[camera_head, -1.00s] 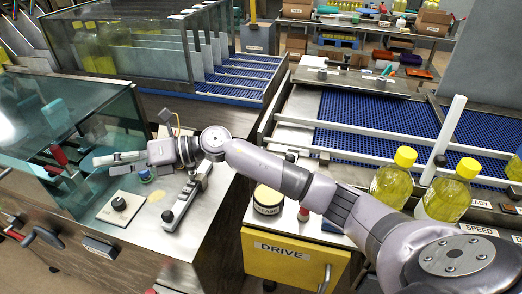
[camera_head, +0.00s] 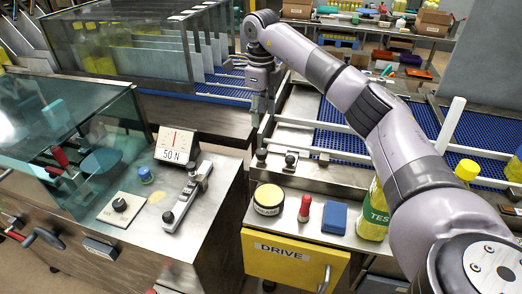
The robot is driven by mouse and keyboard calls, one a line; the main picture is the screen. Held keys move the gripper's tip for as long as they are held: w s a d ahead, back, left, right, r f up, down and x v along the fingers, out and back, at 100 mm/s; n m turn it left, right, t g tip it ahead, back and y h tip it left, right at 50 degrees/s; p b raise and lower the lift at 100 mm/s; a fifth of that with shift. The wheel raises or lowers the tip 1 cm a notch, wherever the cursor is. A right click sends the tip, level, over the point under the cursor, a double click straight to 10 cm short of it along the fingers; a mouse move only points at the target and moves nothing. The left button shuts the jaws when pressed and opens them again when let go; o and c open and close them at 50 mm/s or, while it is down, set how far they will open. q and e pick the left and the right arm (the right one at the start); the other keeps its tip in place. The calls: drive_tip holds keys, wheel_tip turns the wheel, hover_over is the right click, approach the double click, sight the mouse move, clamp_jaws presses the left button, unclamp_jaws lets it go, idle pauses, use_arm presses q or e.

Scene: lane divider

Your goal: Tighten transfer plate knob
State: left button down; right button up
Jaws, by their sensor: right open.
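My right gripper (camera_head: 252,92) hangs at the far end of its arm, above the gap between the left bench and the blue conveyor. It is open, and I see nothing between its fingers. Two small dark knobs stand on the metal strip at the near left end of the conveyor: one on the left (camera_head: 262,155) and one on the right (camera_head: 291,159). The gripper is beyond and above them, apart from both. I cannot tell which is the transfer plate knob. Another black knob (camera_head: 119,204) sits on a white plate on the left bench. My left gripper is not in view.
A "50 N" gauge (camera_head: 176,146), a blue knob (camera_head: 145,175) and a metal lever-like fixture (camera_head: 187,196) are on the left bench. A yellow-lidded tin (camera_head: 269,199), red-topped piece (camera_head: 305,207) and blue block (camera_head: 334,217) stand nearer. Yellow bottles (camera_head: 374,212) are beside my arm.

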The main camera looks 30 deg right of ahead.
sight(261, 150)
wheel_tip(261, 150, down, 14)
drive_tip(key=p, duration=0.3)
drive_tip(key=shift+f, duration=0.15)
drive_tip(key=shift+c, duration=0.5)
drive_tip(key=c, duration=1.1)
